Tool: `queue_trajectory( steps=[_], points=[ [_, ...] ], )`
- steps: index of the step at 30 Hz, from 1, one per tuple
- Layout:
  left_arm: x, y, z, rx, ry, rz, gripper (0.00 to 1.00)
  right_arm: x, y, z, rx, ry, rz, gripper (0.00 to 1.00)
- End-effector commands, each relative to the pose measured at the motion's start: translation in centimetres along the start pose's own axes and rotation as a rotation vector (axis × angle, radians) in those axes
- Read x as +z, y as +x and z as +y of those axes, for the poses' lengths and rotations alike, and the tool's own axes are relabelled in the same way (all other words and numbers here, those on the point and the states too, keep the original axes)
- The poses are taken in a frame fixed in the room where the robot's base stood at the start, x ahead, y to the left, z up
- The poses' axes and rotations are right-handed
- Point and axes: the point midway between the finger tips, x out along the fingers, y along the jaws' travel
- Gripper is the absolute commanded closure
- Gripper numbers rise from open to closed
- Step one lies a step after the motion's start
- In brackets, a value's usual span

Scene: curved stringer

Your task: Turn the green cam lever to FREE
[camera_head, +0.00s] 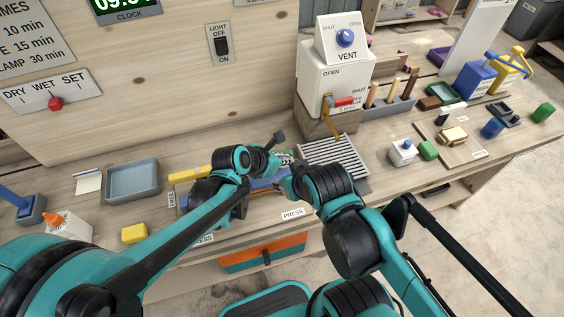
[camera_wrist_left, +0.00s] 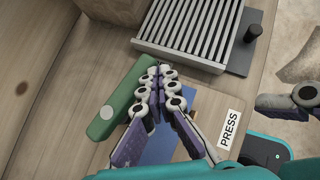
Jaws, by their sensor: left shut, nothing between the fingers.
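In the left wrist view, a green bar (camera_wrist_left: 122,98), which looks like the cam lever, lies diagonally beside my left gripper (camera_wrist_left: 164,74). The fingers are shut with nothing between them, close along the bar's right side; I cannot tell whether they touch it. A blue part (camera_wrist_left: 157,150) shows below the fingers. In the head view my left gripper (camera_head: 285,158) is small and partly covered by my arms, and the green bar cannot be made out. Part of my right gripper (camera_wrist_left: 292,99) shows at the wrist view's right edge; its opening cannot be judged. No FREE mark is readable.
A slatted grey rack (camera_head: 333,157) stands right of the work spot. A PRESS label (camera_head: 293,213) is on the bench's front edge. A grey tray (camera_head: 133,180) and yellow block (camera_head: 134,233) lie left. The VENT box (camera_head: 335,75) stands behind. My two arms are close together.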

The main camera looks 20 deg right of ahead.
Motion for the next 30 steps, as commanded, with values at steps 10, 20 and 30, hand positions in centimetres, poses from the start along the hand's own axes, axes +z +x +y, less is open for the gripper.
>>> queue_trajectory(
  steps=[10,20,30],
  points=[
    [0.83,0.85,0.38,0.0,0.001,0.0,1.0,0.08,0.11,0.0,0.0,0.0,0.0,0.6],
    [1.01,1.01,0.5,0.0,0.001,0.0,1.0,0.09,0.13,0.0,0.0,0.0,0.0,0.6],
    [1.01,0.99,0.51,0.0,0.001,0.0,1.0,0.08,0.12,0.0,0.0,0.0,0.0,0.6]
  ],
)
